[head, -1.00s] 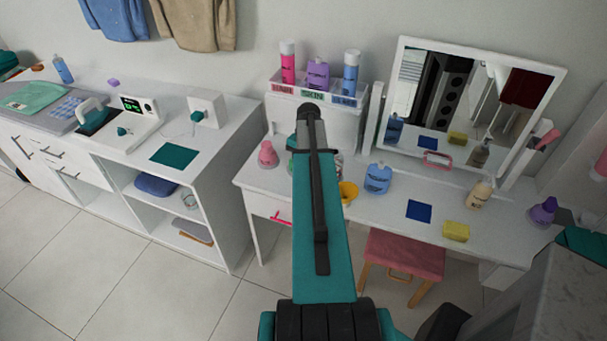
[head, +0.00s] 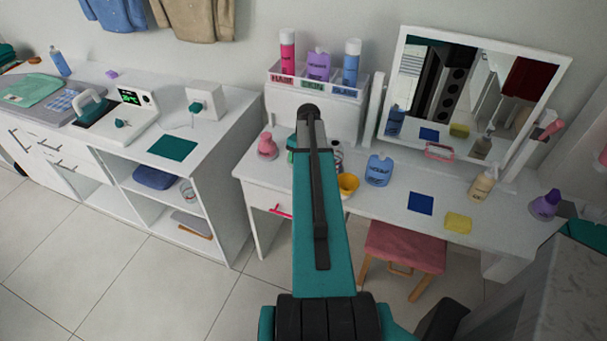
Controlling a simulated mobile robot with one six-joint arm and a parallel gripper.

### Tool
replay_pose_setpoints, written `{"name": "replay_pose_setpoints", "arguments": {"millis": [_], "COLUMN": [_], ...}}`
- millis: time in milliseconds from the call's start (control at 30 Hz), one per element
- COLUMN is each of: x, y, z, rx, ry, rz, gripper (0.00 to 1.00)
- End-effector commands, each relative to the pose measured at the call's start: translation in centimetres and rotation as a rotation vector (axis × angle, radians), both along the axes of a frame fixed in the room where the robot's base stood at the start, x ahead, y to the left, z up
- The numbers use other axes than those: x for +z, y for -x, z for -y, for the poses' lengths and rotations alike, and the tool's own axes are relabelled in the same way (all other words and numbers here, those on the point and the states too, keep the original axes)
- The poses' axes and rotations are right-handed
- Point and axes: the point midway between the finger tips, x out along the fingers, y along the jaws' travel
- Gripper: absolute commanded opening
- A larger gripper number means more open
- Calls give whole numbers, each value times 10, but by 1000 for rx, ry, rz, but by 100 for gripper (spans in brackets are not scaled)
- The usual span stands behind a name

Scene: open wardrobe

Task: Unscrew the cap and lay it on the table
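Several bottles stand on the white vanity table (head: 290,187), and I cannot tell which one bears the cap. A blue bottle (head: 378,171) stands right of my arm, a cream pump bottle (head: 482,184) further right and a purple bottle (head: 545,204) at the right end. A pink bottle (head: 267,146) stands left of my arm. A green item (head: 291,145) and a white and dark item (head: 337,155) beside my arm are partly hidden by it. No loose cap can be made out. My gripper is hidden behind my raised teal arm.
A raised caddy (head: 317,88) holds pink, purple and blue bottles. A yellow cup (head: 348,185), navy cloth (head: 420,203) and yellow sponge (head: 458,222) lie near the table's front. A mirror (head: 473,92) stands behind. A pink stool (head: 405,247) is below; a white cabinet (head: 225,125) stands left.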

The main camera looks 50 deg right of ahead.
Motion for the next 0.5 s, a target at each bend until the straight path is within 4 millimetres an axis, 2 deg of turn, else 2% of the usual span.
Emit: {"name": "replay_pose_setpoints", "arguments": {"millis": [233,267,300,400,500], "x": [0,0,0,0,0], "y": [0,0,0,0,0], "z": [0,0,0,0,0], "rx": [0,0,0,0,0], "ry": [0,0,0,0,0], "rz": [0,0,0,0,0], "gripper": [0,32,39,52,52]}}
